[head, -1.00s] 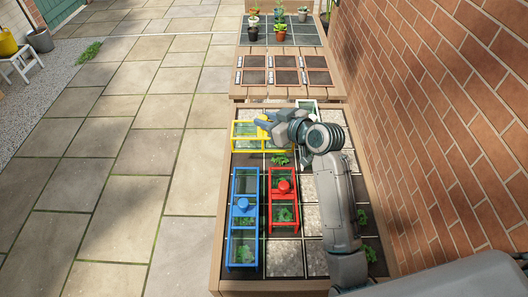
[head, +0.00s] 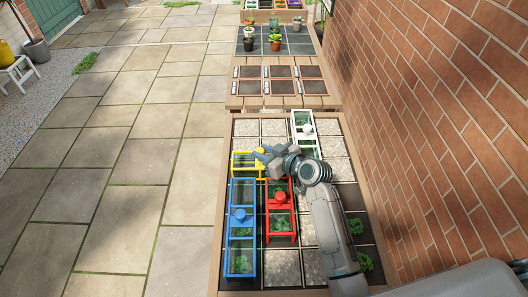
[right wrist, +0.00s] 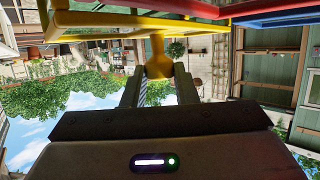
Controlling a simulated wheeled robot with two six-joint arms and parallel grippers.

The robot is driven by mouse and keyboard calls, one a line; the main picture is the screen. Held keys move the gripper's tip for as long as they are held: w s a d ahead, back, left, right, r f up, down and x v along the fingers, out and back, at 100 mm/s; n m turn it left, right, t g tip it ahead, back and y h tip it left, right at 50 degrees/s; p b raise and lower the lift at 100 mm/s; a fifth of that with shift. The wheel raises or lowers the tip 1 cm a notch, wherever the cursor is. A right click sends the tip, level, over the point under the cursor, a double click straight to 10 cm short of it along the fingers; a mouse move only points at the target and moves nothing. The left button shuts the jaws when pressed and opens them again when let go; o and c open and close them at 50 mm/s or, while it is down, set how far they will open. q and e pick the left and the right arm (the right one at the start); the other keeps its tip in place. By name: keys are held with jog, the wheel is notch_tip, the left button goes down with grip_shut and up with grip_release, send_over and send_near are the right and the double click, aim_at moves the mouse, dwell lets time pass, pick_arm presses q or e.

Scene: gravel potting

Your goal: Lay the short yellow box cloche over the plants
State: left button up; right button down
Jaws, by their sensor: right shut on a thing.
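The yellow box cloche (head: 241,164) has a yellow frame with clear panes and lies crosswise just beyond the blue and red cloches. My right gripper (head: 265,157) is over it. In the right wrist view the fingers (right wrist: 158,72) are shut on its yellow knob (right wrist: 157,55), and its yellow frame (right wrist: 110,20) shows above. Whether it hangs or rests on the bed, I cannot tell. Any plants beneath it are hidden by the gripper and cloche. Uncovered green plants (head: 364,262) stand at the bed's near right. My left gripper is not in view.
A blue cloche (head: 241,190) and a red cloche (head: 281,211) stand close to the yellow one, over plants. A white cloche (head: 304,128) stands at the far right of the bed. A brick wall (head: 440,130) borders the right side. Open paving (head: 130,190) lies left.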

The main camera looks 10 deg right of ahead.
jog(key=c, duration=1.1)
grip_release()
jog(key=shift+c, duration=0.2)
jog(key=shift+r, duration=0.15)
jog(key=b+v, duration=0.2)
jog(key=v, duration=0.8)
jog(key=shift+s+d, duration=0.25)
jog(key=shift+s, duration=0.1)
jog(key=shift+s+d+r+b, duration=0.25)
jog(key=shift+s+r+b, duration=0.05)
jog(key=shift+s, duration=0.15)
